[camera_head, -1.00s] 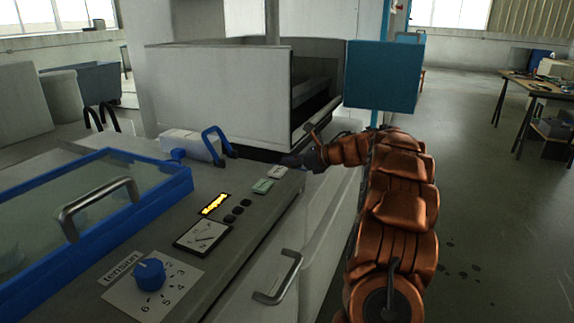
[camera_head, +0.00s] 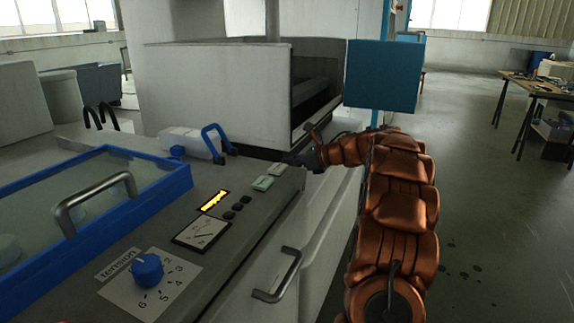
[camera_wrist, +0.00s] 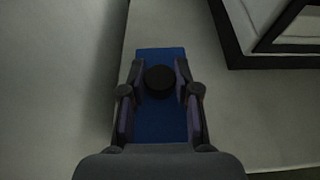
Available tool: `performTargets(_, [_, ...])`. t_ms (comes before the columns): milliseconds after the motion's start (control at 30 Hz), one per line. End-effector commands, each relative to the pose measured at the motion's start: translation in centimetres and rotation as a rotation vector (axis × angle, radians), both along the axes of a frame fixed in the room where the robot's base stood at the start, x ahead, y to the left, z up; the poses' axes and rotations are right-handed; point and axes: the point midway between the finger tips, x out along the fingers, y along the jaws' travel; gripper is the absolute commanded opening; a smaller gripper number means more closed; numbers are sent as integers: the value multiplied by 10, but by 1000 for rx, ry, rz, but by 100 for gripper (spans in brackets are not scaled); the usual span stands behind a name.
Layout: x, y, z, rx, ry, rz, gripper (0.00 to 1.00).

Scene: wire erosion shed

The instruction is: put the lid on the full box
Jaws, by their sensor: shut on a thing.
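In the wrist view, my gripper (camera_wrist: 160,88) is shut on a round dark knob (camera_wrist: 159,80). The knob stands on a flat blue rectangular lid (camera_wrist: 160,55), whose near part shows between my fingers. A pale surface lies around the lid in that view. I cannot tell whether the lid touches it or hangs above it. In the head view, my gripper (camera_head: 308,159) is small and dark beside the machine's front corner, and the lid cannot be made out there. I cannot pick out the full box in either view.
A grey machine panel (camera_head: 130,235) carries a blue-framed glass cover (camera_head: 165,190), a tension dial (camera_head: 147,270) and a handle (camera_head: 278,275). A white tank wall (camera_head: 215,95) and a teal panel (camera_head: 383,75) stand behind my gripper. The floor at right is open before a cluttered table (camera_head: 535,88).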

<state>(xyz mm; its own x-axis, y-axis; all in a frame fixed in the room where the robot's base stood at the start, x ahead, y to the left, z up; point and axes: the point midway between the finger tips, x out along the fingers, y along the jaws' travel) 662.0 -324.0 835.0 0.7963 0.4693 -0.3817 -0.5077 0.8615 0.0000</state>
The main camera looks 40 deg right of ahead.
Motion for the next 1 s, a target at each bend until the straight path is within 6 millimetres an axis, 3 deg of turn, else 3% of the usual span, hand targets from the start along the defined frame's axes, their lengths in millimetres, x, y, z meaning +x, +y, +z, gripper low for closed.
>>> performTargets(67, [0, 0, 0, 0, 0, 0, 35])
performTargets(300, [0, 0, 0, 0, 0, 0, 60])
performTargets(700, [-4, -3, 2, 0, 0, -1, 60])
performTargets(1000, [-43, -27, 21, -3, -2, -5, 60])
